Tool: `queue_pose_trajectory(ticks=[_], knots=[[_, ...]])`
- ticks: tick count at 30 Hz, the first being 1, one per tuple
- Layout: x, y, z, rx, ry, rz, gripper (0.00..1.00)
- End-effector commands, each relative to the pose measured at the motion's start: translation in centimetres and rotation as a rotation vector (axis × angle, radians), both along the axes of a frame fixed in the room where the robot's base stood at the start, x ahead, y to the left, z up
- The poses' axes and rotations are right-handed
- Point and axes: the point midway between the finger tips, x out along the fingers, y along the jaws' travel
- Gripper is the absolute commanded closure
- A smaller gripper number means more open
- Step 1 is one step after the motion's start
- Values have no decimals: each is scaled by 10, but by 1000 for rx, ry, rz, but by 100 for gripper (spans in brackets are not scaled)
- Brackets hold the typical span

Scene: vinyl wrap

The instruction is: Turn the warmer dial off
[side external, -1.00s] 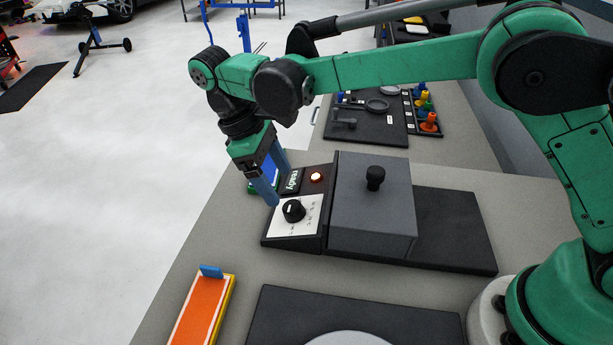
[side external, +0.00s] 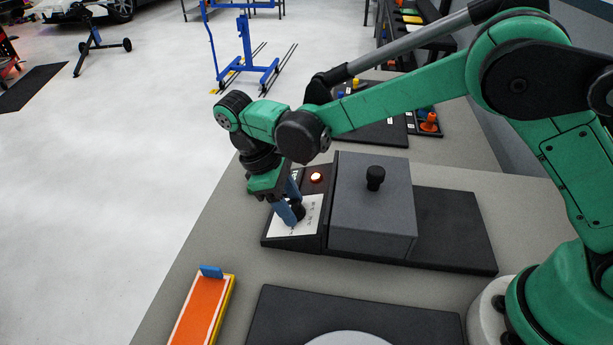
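The warmer dial (side external: 299,211) is a black knob on a white marked panel (side external: 291,232) at the left end of the dark warmer unit. It is partly hidden by my gripper (side external: 292,209), whose two blue fingers point down at the panel. One finger is at the near left side of the dial and the other is behind it. The dial shows between or right beside the fingertips. I cannot tell whether they touch it or grip it. The dial's pointer is hidden.
The warmer's grey box (side external: 372,205) with a black top knob (side external: 375,178) stands right of the panel. An orange tray (side external: 202,312) with a blue tab lies at the front left. A dark mat (side external: 270,309) is in front. Bare grey bench lies between them.

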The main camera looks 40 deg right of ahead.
Motion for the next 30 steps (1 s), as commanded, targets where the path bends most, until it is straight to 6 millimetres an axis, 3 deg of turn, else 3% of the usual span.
queue_pose_trajectory(ticks=[1, 3, 4, 17, 30], knots=[[0, 0, 0, 0, 0, 0, 77], [0, 0, 0, 0, 0, 0, 97], [0, 0, 0, 0, 0, 0, 100], [0, 0, 0, 23, 23, 88, 100], [0, 0, 0, 114, 113, 441, 100]])
